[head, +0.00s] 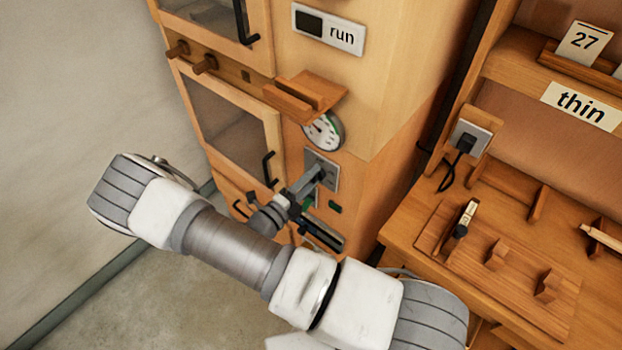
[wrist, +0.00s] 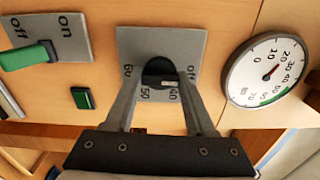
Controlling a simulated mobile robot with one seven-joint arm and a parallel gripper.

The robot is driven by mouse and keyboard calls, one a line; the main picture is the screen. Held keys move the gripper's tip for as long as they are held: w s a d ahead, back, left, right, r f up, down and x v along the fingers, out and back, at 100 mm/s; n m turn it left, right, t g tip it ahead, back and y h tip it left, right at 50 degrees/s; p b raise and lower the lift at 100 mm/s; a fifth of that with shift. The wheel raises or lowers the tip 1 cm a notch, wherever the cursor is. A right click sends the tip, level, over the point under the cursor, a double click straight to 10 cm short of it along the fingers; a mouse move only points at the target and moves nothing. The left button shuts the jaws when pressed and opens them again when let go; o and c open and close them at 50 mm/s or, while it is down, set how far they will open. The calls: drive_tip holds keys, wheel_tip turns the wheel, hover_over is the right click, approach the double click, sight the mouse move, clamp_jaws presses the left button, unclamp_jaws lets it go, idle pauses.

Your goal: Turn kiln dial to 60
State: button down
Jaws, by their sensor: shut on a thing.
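The kiln dial is a dark round knob (wrist: 159,72) on a grey plate (wrist: 188,42) marked off, 40, 50 and 60. My gripper (wrist: 160,80) is shut on the knob, with one finger on each side of it. A small light mark shows on the knob's edge, on the side of the 40 and 50 marks; its exact setting is hard to read. In the head view the dial plate (head: 331,163) is on the lower front of the wooden kiln cabinet, and my gripper (head: 319,173) reaches it from the lower left, hiding the knob.
A green lever (wrist: 28,55) on an on/off plate lies toward off. A wooden ledge (head: 305,95) juts out above the dial. A workbench (head: 410,235) stands at right.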

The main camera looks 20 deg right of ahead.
drive_tip(key=m+b, duration=0.1)
drive_tip(key=m, duration=0.4)
drive_tip(key=m+b, duration=0.1)
drive_tip(key=m, duration=0.3)
drive_tip(key=shift+f, duration=0.1)
drive_tip(key=m+b, duration=0.1)
drive_tip(key=m, duration=0.4)
drive_tip(key=shift+b, duration=0.3)
drive_tip(key=m+b, duration=0.1)
drive_tip(key=m, duration=0.3)
drive_tip(key=shift+m+b, duration=0.3)
drive_tip(key=m+b, duration=0.2)
drive_tip(key=m, duration=0.2)
drive_tip(key=shift+f, duration=0.1)
drive_tip(key=m+b, duration=0.2)
drive_tip(key=m, duration=0.3)
drive_tip(key=m+b, duration=0.3)
drive_tip(key=m, duration=0.1)
drive_tip(key=shift+b, duration=0.4)
drive_tip(key=shift+m+b, duration=1.3)
drive_tip(key=shift+m, duration=0.5)
